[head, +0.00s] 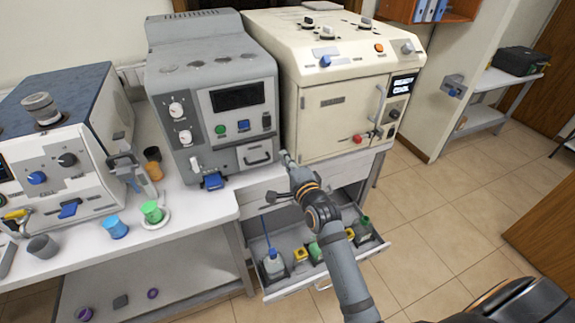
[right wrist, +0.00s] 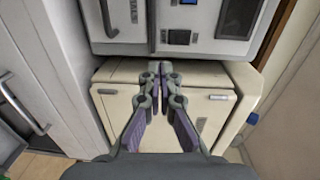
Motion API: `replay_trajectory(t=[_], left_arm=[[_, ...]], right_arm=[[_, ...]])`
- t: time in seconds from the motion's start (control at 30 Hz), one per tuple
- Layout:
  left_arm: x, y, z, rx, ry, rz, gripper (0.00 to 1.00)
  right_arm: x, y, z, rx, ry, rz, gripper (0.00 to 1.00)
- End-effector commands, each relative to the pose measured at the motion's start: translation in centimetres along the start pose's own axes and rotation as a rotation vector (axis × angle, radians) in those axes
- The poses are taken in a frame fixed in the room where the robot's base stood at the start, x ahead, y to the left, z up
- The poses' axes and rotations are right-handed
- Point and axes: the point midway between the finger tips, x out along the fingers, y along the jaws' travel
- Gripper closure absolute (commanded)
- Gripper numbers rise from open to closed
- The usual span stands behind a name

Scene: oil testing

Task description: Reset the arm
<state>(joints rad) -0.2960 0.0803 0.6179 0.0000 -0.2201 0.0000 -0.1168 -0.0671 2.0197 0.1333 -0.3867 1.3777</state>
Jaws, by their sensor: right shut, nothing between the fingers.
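My right arm reaches in from the bottom of the head view, and its gripper (head: 287,158) is in front of the gap between the grey machine and the cream machine, above the open drawer. In the right wrist view the gripper's fingers (right wrist: 154,72) are together and empty. The fingers are in front of a cream cabinet front (right wrist: 200,100); whether they touch anything I cannot tell. My left gripper is in neither view.
The grey machine (head: 215,85) and cream machine (head: 325,110) stand on the bench. An open drawer (head: 300,285) holding several bottles juts out below my right forearm. Green (head: 151,211) and blue (head: 115,228) cups stand at the left. The tiled floor (head: 440,210) is clear at right.

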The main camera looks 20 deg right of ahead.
Motion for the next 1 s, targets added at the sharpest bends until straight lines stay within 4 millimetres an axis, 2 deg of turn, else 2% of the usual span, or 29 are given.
replay_trajectory(t=[0.03, 0.13, 0.4, 0.67, 0.77, 0.87, 0.9, 0.97, 1.0], left_arm=[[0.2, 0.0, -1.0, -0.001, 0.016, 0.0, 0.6], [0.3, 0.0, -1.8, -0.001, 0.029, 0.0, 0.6], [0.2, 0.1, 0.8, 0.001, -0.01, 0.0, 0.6], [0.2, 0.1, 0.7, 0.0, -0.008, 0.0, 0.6], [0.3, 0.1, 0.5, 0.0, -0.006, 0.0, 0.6], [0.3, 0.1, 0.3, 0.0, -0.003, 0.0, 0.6], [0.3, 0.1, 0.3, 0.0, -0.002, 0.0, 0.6], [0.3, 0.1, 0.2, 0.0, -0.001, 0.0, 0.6], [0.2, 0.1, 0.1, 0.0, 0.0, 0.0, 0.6]], right_arm=[[-0.5, 0.2, 0.0, 0.0, 0.0, 0.0, 1.0], [-1.1, 0.2, 0.0, 0.0, 0.0, -0.001, 1.0], [-1.2, 0.1, 0.0, 0.0, 0.0, -0.001, 1.0], [-1.1, 0.5, 0.0, -0.006, 0.0, 0.007, 1.0], [-0.8, 4.0, 0.0, -0.065, -0.004, 0.068, 1.0], [-0.9, 11.2, 0.0, -0.199, -0.022, 0.194, 1.0], [-1.3, 14.7, -0.1, -0.265, -0.037, 0.255, 1.0], [-2.4, 20.1, -0.2, -0.369, -0.067, 0.348, 1.0], [-3.4, 23.6, -0.4, -0.438, -0.091, 0.408, 1.0]])
